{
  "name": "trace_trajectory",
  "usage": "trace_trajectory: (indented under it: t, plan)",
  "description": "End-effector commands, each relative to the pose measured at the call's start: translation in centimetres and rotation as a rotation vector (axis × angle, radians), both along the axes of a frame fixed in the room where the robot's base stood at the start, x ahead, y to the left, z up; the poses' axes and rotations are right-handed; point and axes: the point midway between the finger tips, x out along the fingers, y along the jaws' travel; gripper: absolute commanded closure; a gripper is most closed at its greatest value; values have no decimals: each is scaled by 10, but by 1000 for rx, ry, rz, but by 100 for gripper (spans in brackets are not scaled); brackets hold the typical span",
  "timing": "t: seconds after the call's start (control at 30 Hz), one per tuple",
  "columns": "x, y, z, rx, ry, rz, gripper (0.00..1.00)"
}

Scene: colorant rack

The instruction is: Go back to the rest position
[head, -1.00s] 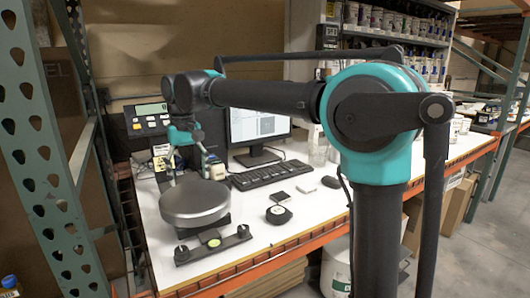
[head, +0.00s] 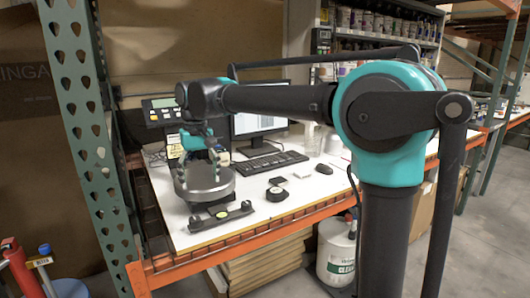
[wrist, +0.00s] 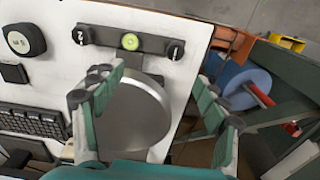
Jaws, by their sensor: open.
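My gripper (head: 198,172) is open and empty, pointing down over the left part of the round grey scale plate (head: 221,187) in the head view. In the wrist view its two green fingers (wrist: 160,75) stand wide apart, with the plate (wrist: 140,110) below and between them. Nothing is held. I cannot tell the exact height of the fingertips above the plate. My arm reaches left across the bench, bent at the large teal joint.
The white bench (head: 320,180) holds a keyboard (head: 271,163), a monitor (head: 262,124), a small black round item (head: 276,193) and a levelling bar (head: 221,215). A green rack post (head: 85,120) stands left. A blue round object (wrist: 246,88) and red item lie below the bench edge.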

Motion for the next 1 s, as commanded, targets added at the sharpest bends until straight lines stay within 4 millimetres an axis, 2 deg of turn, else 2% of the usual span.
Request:
trace_trajectory:
  t: [0.17, 0.37, 0.47, 0.57, 0.67, 0.8, 0.9, 1.0]
  plan:
    - [11, -32, -19, 16, -18, -41, 27]
    - [20, -85, -51, 39, -51, -103, 27]
    - [22, -121, -73, 53, -75, -144, 27]
    - [17, -169, -104, 69, -108, -202, 27]
    - [3, -225, -141, 83, -152, -269, 27]
    - [-32, -294, -192, 94, -217, -361, 27]
    - [-63, -333, -224, 97, -262, -420, 27]
    - [-92, -359, -250, 94, -298, -466, 27]
